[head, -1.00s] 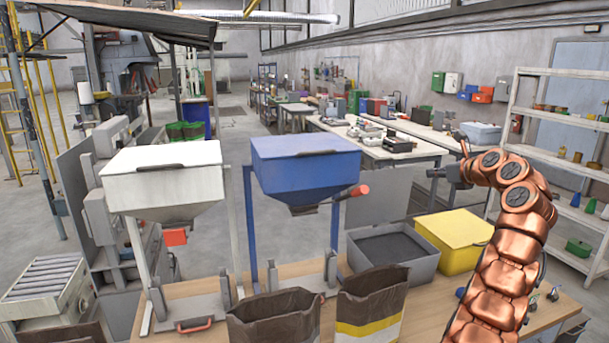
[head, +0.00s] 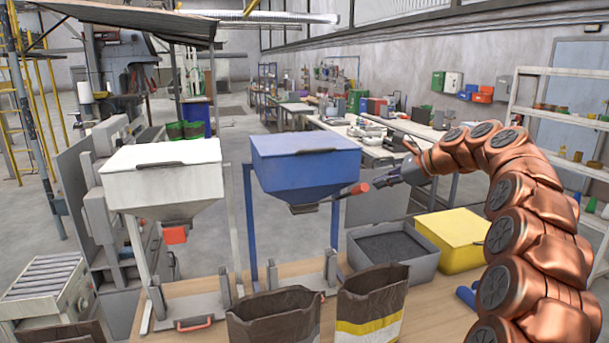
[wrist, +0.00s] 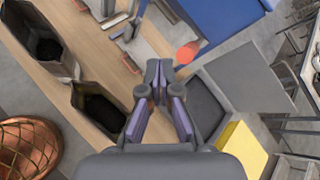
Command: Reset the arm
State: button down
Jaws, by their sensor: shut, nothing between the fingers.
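My gripper (head: 382,182) is at the end of my copper-coloured arm, which bends in from the right in the head view. In the wrist view its fingers (wrist: 159,76) are together with nothing between them. The fingertips are close to the red handle (head: 361,188) of the blue hopper (head: 305,165). The red handle also shows in the wrist view (wrist: 187,52), just beyond and right of the tips; I cannot tell whether they touch it.
A white hopper (head: 162,175) stands left of the blue one. Two open brown bags (head: 275,322) (head: 370,305), a grey tray (head: 425,268) with dark contents and a yellow box (head: 455,238) are on or by the wooden bench (head: 435,300). Shelves stand at the right.

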jog(key=s+a+f+n+g+h, duration=0.1)
jog(key=s+a+f+n+g, duration=0.2)
jog(key=s, duration=0.6)
jog(key=s+a+f+n+g+h, duration=0.1)
jog(key=s+a+f+n, duration=0.3)
jog(key=s, duration=0.4)
jog(key=s+a+f+n+g+h, duration=0.15)
jog(key=s+a+n, duration=0.25)
jog(key=s, duration=0.5)
jog(key=s+d+f+n+g+h, duration=0.1)
jog(key=s+d+f+n, duration=0.2)
jog(key=s, duration=0.7)
jog(key=s+d+f+n+g+h, duration=0.1)
jog(key=s+d+f+n+h, duration=0.1)
jog(key=s+f, duration=0.4)
jog(key=s+d+f+n+g+h+b, duration=0.1)
jog(key=s+d+f+n, duration=0.3)
jog(key=s, duration=1)
jog(key=shift+f+n+g+h, duration=0.3)
jog(key=shift+f+g+h, duration=0.05)
jog(key=shift+f+h, duration=0.2)
jog(key=shift+d, duration=0.1)
